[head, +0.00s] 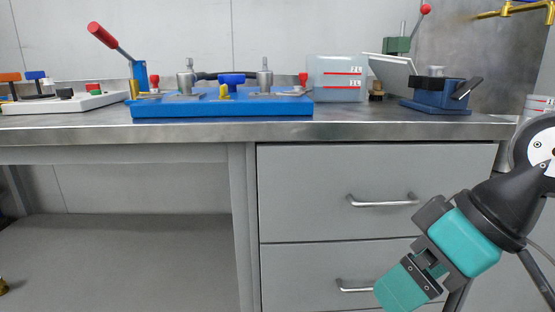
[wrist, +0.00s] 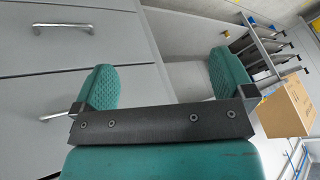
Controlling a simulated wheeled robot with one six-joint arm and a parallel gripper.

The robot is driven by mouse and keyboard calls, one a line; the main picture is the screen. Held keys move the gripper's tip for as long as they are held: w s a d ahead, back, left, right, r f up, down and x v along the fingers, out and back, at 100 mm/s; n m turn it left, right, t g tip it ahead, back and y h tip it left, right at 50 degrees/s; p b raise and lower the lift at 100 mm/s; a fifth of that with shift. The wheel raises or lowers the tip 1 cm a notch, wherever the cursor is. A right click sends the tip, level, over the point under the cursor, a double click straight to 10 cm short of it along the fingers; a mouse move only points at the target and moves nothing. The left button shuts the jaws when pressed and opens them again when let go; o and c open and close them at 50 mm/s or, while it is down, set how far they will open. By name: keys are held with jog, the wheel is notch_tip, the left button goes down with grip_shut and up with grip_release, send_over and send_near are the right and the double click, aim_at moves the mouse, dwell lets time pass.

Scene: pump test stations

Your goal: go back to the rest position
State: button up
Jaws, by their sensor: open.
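My gripper (head: 408,285) hangs at the lower right of the head view, in front of the grey drawers and below the bench top. It is teal and black and points down and to the left. In the wrist view my gripper (wrist: 165,82) shows two teal padded fingers set wide apart. Nothing is between them. It is open and empty, and no touch with the drawer fronts can be made out.
The steel bench (head: 200,128) carries a blue pump board (head: 220,104), a white board (head: 65,104), a clear tank (head: 336,78) and a blue vise-like fixture (head: 437,98). Drawer handles (head: 383,201) stick out near my gripper. A cardboard box (wrist: 287,108) shows in the wrist view.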

jog(key=s+a+f+g+h, duration=0.1)
jog(key=s+g, duration=0.1)
jog(key=s, duration=0.3)
notch_tip(320, 180, up, 38)
jog(key=p, duration=3.8)
jog(key=shift+f+p, duration=0.2)
jog(key=shift+p, duration=0.15)
